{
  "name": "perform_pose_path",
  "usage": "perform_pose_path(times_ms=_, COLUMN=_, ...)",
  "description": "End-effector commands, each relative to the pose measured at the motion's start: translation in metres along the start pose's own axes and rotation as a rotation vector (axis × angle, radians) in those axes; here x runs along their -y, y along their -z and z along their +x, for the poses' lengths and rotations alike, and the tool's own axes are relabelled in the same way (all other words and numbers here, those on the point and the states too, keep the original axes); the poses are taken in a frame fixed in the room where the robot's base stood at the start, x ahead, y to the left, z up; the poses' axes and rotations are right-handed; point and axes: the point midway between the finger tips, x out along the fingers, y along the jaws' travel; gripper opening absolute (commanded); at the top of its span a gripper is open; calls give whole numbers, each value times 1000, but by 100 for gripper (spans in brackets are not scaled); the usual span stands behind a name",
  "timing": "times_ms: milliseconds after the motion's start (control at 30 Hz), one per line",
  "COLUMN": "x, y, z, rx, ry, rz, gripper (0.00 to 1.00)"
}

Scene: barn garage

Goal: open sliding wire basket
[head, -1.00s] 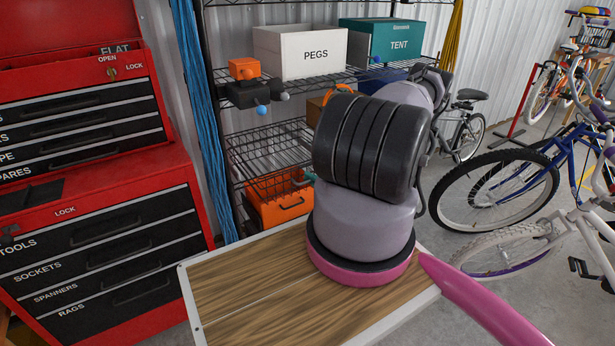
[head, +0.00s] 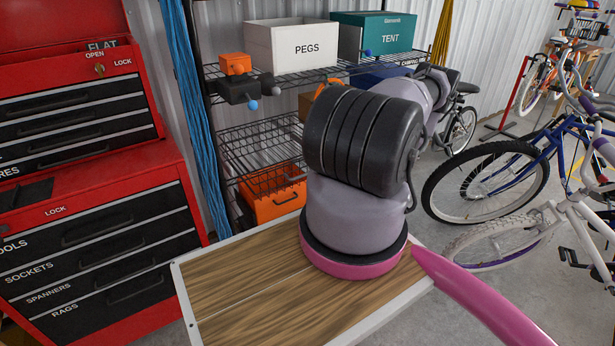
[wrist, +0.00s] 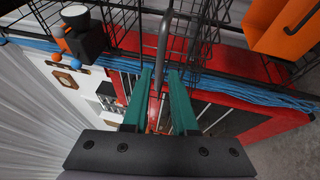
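The black sliding wire basket (head: 262,148) sits on the rack's middle level in the head view, left of my arm. Its wire mesh also shows at the upper right of the wrist view (wrist: 205,40). My gripper (wrist: 160,72) has two green fingers, standing apart. A grey bar (wrist: 163,38) runs between the fingertips, with a gap seemingly left on each side. I cannot tell whether this bar is the basket's handle or whether a finger touches it. In the head view my arm hides the gripper and the basket's right end.
An orange toolbox (head: 273,204) stands below the basket. The PEGS box (head: 291,47) and TENT box (head: 372,36) stand above. A blue rope bundle (head: 193,120) hangs left of the rack by the red tool chest (head: 100,230). Bikes (head: 490,190) stand at right.

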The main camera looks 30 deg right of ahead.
Motion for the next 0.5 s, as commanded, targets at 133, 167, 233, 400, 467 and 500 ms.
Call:
perform_pose_path(times_ms=133, x=0, y=-1, z=-30, rx=3, ry=1, rz=-1, gripper=26)
perform_pose_path(times_ms=167, x=0, y=-1, z=-35, rx=3, ry=1, rz=-1, gripper=26)
perform_pose_path(times_ms=233, x=0, y=-1, z=-44, rx=3, ry=1, rz=-2, gripper=26)
perform_pose_path(times_ms=400, x=0, y=-1, z=-57, rx=1, ry=1, rz=-2, gripper=26)
perform_pose_path(times_ms=467, x=0, y=-1, z=-58, rx=1, ry=0, rz=-1, gripper=26)
perform_pose_path(times_ms=500, x=0, y=0, z=-58, rx=1, ry=0, rz=-1, gripper=26)
